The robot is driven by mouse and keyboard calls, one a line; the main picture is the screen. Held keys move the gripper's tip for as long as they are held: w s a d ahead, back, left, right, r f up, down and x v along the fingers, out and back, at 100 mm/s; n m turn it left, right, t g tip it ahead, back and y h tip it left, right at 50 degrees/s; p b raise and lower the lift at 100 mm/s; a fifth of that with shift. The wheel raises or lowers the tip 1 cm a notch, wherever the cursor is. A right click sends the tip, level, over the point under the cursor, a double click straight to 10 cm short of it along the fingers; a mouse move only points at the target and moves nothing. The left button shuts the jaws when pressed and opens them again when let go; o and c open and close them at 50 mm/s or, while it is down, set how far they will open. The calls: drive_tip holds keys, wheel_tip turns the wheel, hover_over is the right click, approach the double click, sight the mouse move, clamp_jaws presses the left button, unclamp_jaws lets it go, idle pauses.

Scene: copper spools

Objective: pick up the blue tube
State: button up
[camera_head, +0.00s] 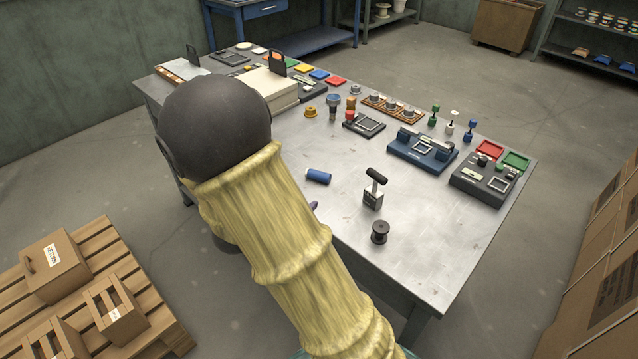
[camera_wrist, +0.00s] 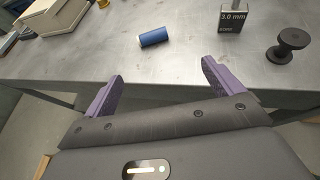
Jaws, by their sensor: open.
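The blue tube (camera_head: 318,176) lies on its side on the grey metal table, near the table's front edge, with a pale end facing left. In the wrist view the blue tube (camera_wrist: 155,37) lies ahead of the fingers and a little above the middle of the gap between them. My gripper (camera_wrist: 161,76) has two purple fingers spread apart with nothing between them. The fingers do not touch the tube. In the head view my arm hides most of the gripper; only a small purple fingertip shows near the table edge.
The metal table (camera_head: 290,135) is bare around the tube. A block marked 3.0 mm (camera_wrist: 232,20) and a dark spool (camera_wrist: 288,47) stand to its right. A blue fixture (camera_head: 422,150) and a dark fixture (camera_head: 483,180) sit farther right. A wooden pallet (camera_head: 150,300) lies on the floor at left.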

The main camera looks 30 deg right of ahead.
drive_tip(key=shift+w+a+n+t, duration=0.45)
drive_tip(key=shift+w+n+t, duration=0.15)
drive_tip(key=shift+w, duration=0.05)
drive_tip(key=shift+f, duration=0.1)
approach(316, 178)
drive_tip(key=w+d, duration=0.2)
drive_tip(key=w, duration=0.1)
drive_tip(key=shift+d+f+p, duration=0.2)
drive_tip(key=shift+d+p, duration=0.05)
drive_tip(key=shift+p, duration=0.05)
drive_tip(key=shift+s+f+p+x, duration=0.1)
drive_tip(key=shift+f+x, duration=0.05)
drive_tip(key=shift+x, duration=0.75)
drive_tip(key=shift+s+f+p+x, duration=0.1)
drive_tip(key=shift+s+p+x, duration=0.05)
drive_tip(key=shift+x, duration=0.75)
drive_tip(key=shift+s+f+p+x, duration=0.1)
drive_tip(key=shift+f+x, duration=0.05)
drive_tip(key=shift+x, duration=0.75)
drive_tip(key=shift+s+d, duration=0.1)
